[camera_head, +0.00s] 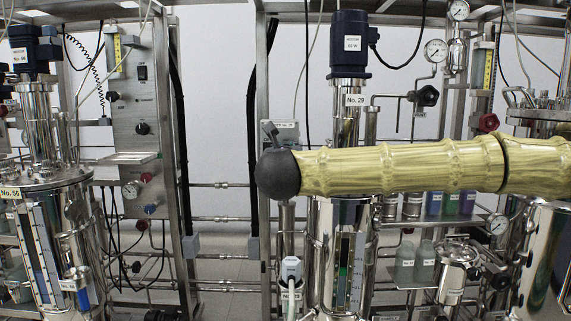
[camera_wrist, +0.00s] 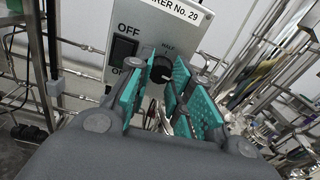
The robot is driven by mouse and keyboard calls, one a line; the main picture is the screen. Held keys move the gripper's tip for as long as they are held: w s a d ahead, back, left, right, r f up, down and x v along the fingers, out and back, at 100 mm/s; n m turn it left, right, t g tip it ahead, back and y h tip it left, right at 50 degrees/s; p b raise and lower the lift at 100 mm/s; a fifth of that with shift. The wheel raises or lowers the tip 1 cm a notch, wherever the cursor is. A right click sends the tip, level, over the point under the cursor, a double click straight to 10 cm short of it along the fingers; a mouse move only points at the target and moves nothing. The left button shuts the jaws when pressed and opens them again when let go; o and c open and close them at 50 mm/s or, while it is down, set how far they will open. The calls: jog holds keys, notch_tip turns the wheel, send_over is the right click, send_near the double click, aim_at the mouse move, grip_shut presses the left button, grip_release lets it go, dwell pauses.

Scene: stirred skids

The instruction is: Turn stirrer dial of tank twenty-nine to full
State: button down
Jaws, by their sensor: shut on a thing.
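The stirrer box (camera_wrist: 190,25) labelled No. 29 shows in the wrist view, with an OFF/ON switch (camera_wrist: 124,48) on its left. The black stirrer dial (camera_wrist: 161,68) sits below the HALF mark. My gripper (camera_wrist: 170,85) has its teal pads on either side of the dial, shut on it. The dial's pointer setting is too small to read surely, and its full mark is hidden. In the head view, tank No. 29 (camera_head: 326,230) stands below its stirrer motor (camera_head: 350,45). My arm covers part of the tank, and the dial is hidden there.
Tank No. 56 (camera_head: 45,240) stands at the left, beside another control panel (camera_head: 137,85). Metal frame posts and pipes (camera_head: 225,185) surround the tanks. In the wrist view, thin pipes (camera_wrist: 280,85) run close at the right. Bottles (camera_head: 404,262) stand on a shelf behind my arm.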

jog(key=shift+f+m+b, duration=0.15)
jog(key=shift+m+b, duration=0.65)
jog(key=shift+m, duration=0.3)
jog(key=shift+f+m+b, duration=0.1)
jog(key=shift+m+b, duration=0.7)
jog(key=shift+m, duration=0.3)
jog(key=c, duration=1.3)
grip_release()
jog(key=shift+o, duration=0.2)
jog(key=shift+r, duration=0.15)
jog(key=s, duration=1.2)
jog(key=shift+r, duration=0.3)
